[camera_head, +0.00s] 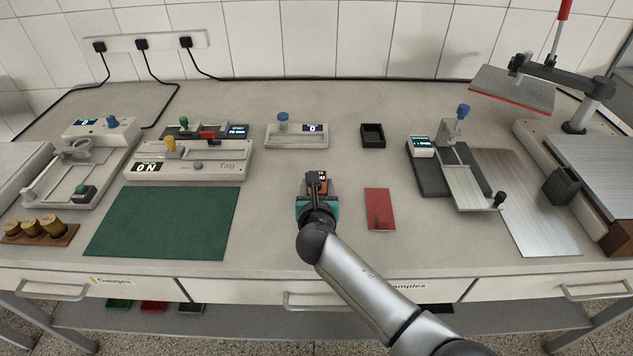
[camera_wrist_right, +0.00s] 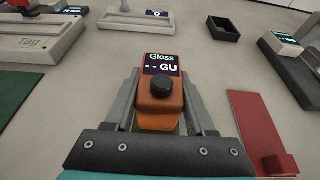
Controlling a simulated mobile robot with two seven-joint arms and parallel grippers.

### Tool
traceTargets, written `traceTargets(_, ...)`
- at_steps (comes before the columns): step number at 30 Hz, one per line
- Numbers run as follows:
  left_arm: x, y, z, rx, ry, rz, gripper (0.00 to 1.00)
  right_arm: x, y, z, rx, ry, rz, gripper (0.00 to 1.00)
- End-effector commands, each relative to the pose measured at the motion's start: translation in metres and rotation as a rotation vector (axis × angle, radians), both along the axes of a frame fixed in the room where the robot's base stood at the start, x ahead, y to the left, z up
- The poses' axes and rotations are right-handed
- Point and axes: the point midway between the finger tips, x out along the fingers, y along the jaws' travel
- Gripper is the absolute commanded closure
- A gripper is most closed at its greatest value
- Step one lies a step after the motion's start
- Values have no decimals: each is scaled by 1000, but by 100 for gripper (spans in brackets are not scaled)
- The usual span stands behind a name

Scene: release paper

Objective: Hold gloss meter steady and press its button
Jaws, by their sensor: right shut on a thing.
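The gloss meter (camera_wrist_right: 158,108) is a small orange block with a black button (camera_wrist_right: 162,86) on top and a dark display reading "Gloss -- GU". In the head view the gloss meter (camera_head: 317,186) is mostly covered by my right gripper (camera_head: 317,190). In the right wrist view my right gripper (camera_wrist_right: 161,118) has one finger on each side of the meter and is shut on it. The meter stands upright at the middle of the bench; a bit of green shows under it. Nothing touches the button. My left gripper is not in view.
A red panel (camera_head: 380,205) with a small block lies right of the meter. A green mat (camera_head: 165,222) lies to the left. A small black tray (camera_head: 372,134) and a grey device with a blue knob (camera_head: 297,136) stand behind. Bench in between is clear.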

Motion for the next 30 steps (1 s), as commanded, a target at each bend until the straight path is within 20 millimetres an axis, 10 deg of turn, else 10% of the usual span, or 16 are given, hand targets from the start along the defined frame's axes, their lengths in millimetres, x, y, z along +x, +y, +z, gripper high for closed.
traceTargets(30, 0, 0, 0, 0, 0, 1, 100, 0, 0, -1, 0, 2, -1, 100)
